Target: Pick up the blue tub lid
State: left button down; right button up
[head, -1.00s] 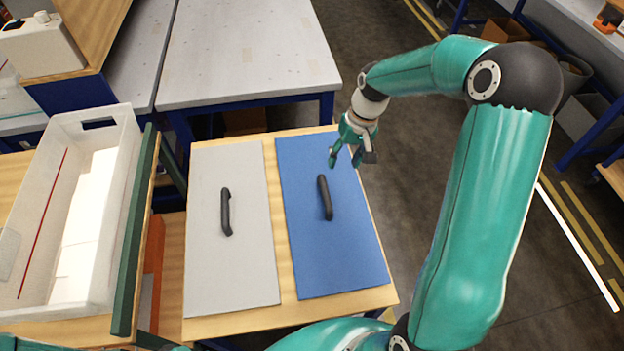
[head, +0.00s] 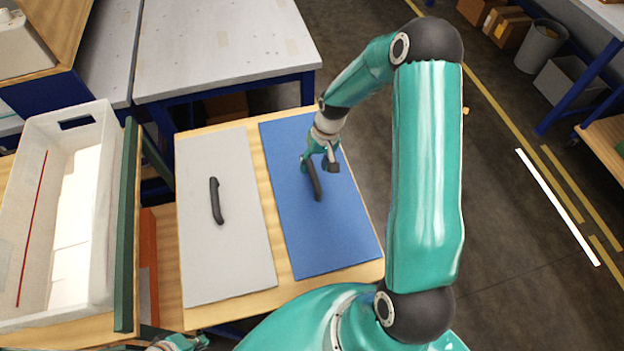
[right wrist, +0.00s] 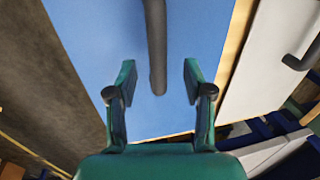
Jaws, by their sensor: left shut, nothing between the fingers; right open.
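The blue tub lid (head: 335,235) lies flat on the right part of a wooden-topped stand, with a black bar handle (head: 313,182) near its middle. My right gripper (head: 319,166) is open over the far end of that handle. In the right wrist view the blue lid (right wrist: 200,40) fills the middle, and the handle (right wrist: 157,45) ends between the two open fingers (right wrist: 157,82), with a gap on each side. My left gripper (head: 178,343) shows only partly at the bottom edge, shut and empty, away from the lid.
A grey lid (head: 226,255) with a black handle (head: 216,201) lies left of the blue one on the wooden top (head: 265,190). A white tub (head: 22,235) stands further left, beside a green bar (head: 128,230). A grey table (head: 230,50) stands behind.

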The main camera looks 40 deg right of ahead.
aim_at(314, 172)
jog(key=shift+f, duration=0.35)
jog(key=f+p, duration=0.1)
jog(key=f, duration=0.2)
jog(key=shift+w+a+f+p, duration=0.1)
jog(key=shift+a+f+p, duration=0.1)
jog(key=shift+p, duration=0.15)
jog(key=shift+w+a+f, duration=0.1)
jog(key=shift+f, duration=0.35)
grip_shut()
